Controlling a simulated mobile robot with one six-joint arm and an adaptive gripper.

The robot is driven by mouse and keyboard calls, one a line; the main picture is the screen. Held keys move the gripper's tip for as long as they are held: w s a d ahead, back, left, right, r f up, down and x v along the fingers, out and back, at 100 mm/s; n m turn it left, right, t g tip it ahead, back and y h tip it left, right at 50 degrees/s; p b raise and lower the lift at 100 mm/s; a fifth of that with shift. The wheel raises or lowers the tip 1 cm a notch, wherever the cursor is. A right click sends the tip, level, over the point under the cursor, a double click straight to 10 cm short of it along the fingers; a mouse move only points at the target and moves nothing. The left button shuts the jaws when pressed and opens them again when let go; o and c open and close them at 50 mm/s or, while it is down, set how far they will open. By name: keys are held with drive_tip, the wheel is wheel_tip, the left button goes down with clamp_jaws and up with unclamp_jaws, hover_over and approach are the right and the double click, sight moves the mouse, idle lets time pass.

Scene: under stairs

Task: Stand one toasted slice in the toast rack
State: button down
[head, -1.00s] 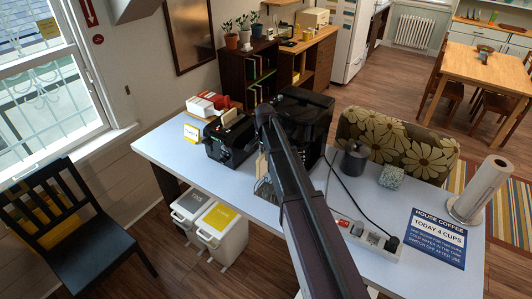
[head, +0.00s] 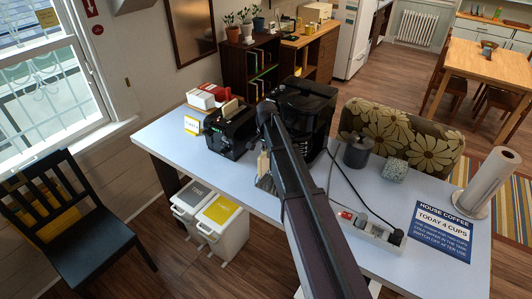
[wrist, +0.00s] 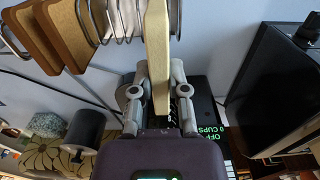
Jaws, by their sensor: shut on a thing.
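My gripper (wrist: 157,85) is shut on a pale toast slice (wrist: 156,40), seen edge-on between the fingers in the wrist view. The wire toast rack (wrist: 125,22) is just beyond, its loops close to the held slice; I cannot tell whether they touch. Two browner slices (wrist: 72,30) stand at the rack's left end. In the head view the held slice (head: 262,164) shows beside my arm, which hides my gripper and most of the rack (head: 266,184). The black toaster (head: 229,133) has a slice (head: 231,107) sticking up from it.
A dark canister (head: 357,152), a patterned box (head: 395,169), a power strip (head: 367,228) with cables and a paper roll (head: 476,188) are to the right. The tabletop (head: 190,158) is clear in front of the toaster.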

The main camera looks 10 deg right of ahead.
sight(266, 165)
drive_tip(key=shift+f+b, duration=3.1)
drive_tip(key=shift+f, duration=0.3)
drive_tip(key=c, duration=0.6)
unclamp_jaws()
drive_tip(key=shift+o, duration=0.2)
drive_tip(key=o, duration=0.5)
drive_tip(key=shift+r, duration=0.1)
